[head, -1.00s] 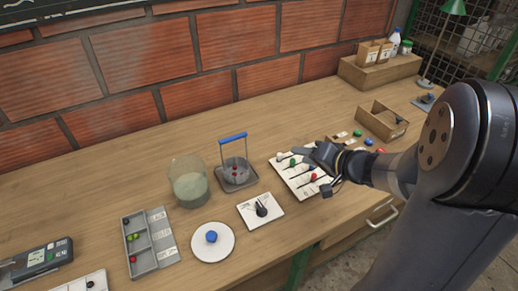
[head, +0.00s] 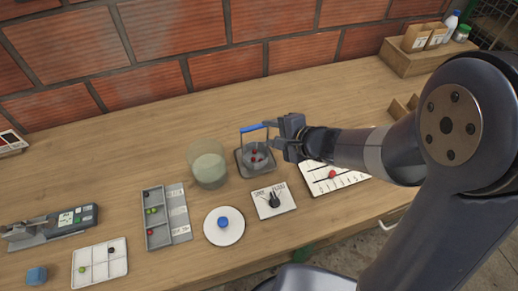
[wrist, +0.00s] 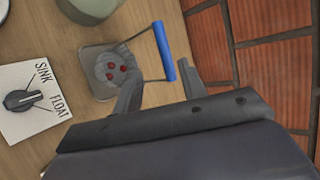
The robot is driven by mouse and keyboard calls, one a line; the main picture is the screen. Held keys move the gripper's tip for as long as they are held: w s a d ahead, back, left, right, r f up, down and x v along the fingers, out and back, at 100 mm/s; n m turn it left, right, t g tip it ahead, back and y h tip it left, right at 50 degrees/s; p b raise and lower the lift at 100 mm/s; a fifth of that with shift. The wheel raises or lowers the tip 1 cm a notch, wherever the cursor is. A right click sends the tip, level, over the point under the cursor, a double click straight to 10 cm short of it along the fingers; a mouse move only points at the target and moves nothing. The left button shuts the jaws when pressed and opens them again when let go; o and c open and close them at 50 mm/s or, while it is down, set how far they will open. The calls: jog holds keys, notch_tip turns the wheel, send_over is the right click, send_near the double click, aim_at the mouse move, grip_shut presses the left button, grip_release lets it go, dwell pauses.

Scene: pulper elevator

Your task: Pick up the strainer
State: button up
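The strainer (head: 257,158) is a small clear-grey cup with red beads inside and a tall wire bail topped by a blue handle bar (head: 254,127). It stands upright on a square grey tray (head: 242,172). My gripper (head: 275,134) is at the right of the handle, with its fingers pointing left toward it. In the wrist view the strainer (wrist: 112,68) and its blue handle (wrist: 164,50) show ahead of the open fingers (wrist: 156,68). The handle lies between the two fingers as seen there; I cannot tell whether they touch it.
A glass beaker of cloudy liquid (head: 208,165) stands just left of the strainer. A SINK/FLOAT dial card (head: 264,208), a white disc with a blue knob (head: 211,234) and a compartment tray (head: 157,217) lie in front. A brick wall (head: 215,40) runs behind.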

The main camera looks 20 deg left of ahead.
aim_at(257, 128)
jog(key=shift+a+r+p+x, duration=0.15)
jog(key=shift+p+x, duration=0.2)
jog(key=shift+x, duration=0.9)
jog(key=shift+r+p+x, duration=0.15)
jog(key=shift+p+x, duration=0.25)
jog(key=shift+x, duration=0.85)
jog(key=shift+a+r+p+x, duration=0.15)
jog(key=shift+p+x, duration=0.2)
jog(key=shift+x, duration=0.9)
jog(key=shift+w+a+f, duration=0.4)
jog(key=shift+a, duration=0.1)
jog(key=shift+c, duration=0.3)
grip_shut()
